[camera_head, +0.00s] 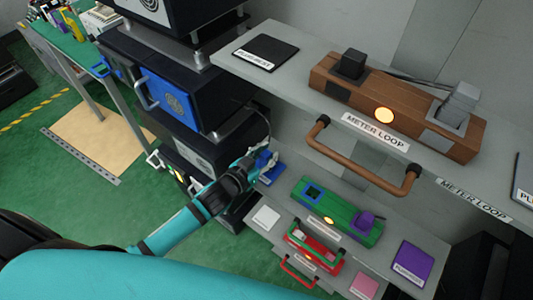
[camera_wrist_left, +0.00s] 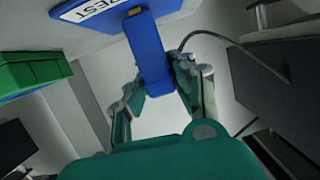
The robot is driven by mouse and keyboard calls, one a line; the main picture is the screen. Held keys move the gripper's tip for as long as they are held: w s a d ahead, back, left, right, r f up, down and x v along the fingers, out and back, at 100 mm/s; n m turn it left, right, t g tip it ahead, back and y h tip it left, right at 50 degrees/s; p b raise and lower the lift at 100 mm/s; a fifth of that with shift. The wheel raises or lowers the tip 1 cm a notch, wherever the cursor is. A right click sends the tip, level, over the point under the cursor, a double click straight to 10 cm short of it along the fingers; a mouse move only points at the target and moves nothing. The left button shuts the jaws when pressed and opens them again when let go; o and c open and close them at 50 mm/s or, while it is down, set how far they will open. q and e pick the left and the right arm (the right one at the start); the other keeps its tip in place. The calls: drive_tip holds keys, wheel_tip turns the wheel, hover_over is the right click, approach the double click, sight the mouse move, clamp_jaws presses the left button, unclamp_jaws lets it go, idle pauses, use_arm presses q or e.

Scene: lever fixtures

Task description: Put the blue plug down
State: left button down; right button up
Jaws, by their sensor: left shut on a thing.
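My left gripper (camera_head: 262,163) is shut on the blue plug (camera_wrist_left: 150,58) at the left end of a lower shelf. In the left wrist view the plug sits between the two fingers of the gripper (camera_wrist_left: 160,85). A blue rest pad (camera_wrist_left: 165,8) with a white label ending in "REST" lies right beyond the plug. The plug overlaps the pad in that view; I cannot tell whether it touches it. In the head view the fingers partly hide the plug and pad. My right gripper is not in view.
A green fixture (camera_head: 335,215) with a purple plug (camera_head: 366,219) stands right of the gripper. A red fixture (camera_head: 313,250), a white pad (camera_head: 266,217) and a purple pad (camera_head: 413,262) are below. The wooden meter-loop fixture (camera_head: 400,105) is on the shelf above. A dark cable runs near the plug.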

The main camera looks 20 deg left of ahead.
use_arm(q)
drive_tip(key=c, duration=1.1)
unclamp_jaws()
drive_tip(key=shift+f, duration=0.1)
drive_tip(key=shift+b+v, duration=0.9)
drive_tip(key=shift+v, duration=5.15)
